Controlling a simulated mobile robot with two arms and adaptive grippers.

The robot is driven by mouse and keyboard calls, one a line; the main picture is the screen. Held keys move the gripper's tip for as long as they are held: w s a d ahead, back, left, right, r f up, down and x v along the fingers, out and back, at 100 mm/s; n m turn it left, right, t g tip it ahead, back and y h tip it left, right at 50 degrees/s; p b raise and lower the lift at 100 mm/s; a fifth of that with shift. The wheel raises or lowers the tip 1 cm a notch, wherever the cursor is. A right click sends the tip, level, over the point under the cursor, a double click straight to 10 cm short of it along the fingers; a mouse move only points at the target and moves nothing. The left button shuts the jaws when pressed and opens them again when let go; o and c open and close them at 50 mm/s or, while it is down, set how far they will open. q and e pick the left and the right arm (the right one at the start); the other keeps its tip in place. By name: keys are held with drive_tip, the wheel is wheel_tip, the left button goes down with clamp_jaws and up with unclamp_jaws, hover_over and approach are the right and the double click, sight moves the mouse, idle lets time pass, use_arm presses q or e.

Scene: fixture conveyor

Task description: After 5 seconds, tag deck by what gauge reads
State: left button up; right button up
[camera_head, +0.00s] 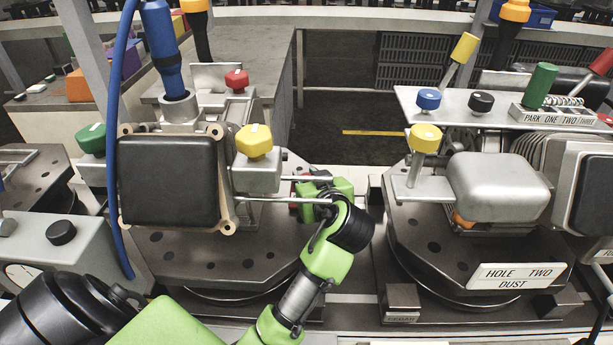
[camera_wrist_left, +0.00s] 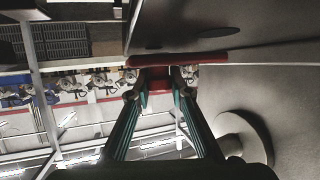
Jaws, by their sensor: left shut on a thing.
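My left gripper (camera_head: 312,194) is beside the right side of the left fixture, near its lower right corner. It is shut on a red piece, which shows between the fingertips in the left wrist view (camera_wrist_left: 157,75). Most of the piece is hidden in the head view. The left deck (camera_head: 160,250) is a dark round-edged plate with holes, under a black square block (camera_head: 168,181). The right deck (camera_head: 425,245) bears a silver block (camera_head: 500,187) and a white plate reading "HOLE TWO DUST" (camera_head: 518,275). A white gauge dial (camera_head: 22,274) is partly cut off; its reading is not legible.
Yellow (camera_head: 254,140), red (camera_head: 237,79) and green (camera_head: 91,139) knobs stand around the left fixture. A blue hose (camera_head: 113,150) hangs at its left. A shelf (camera_head: 430,107) marked "PARK ONE TWO THREE" carries a blue knob, a black knob and a green handle.

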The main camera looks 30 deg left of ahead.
sight(307, 175)
use_arm(q)
drive_tip(key=shift+f, duration=0.35)
drive_tip(key=o, duration=1.1)
drive_tip(key=shift+c, duration=0.2)
wheel_tip(307, 175, up, 10)
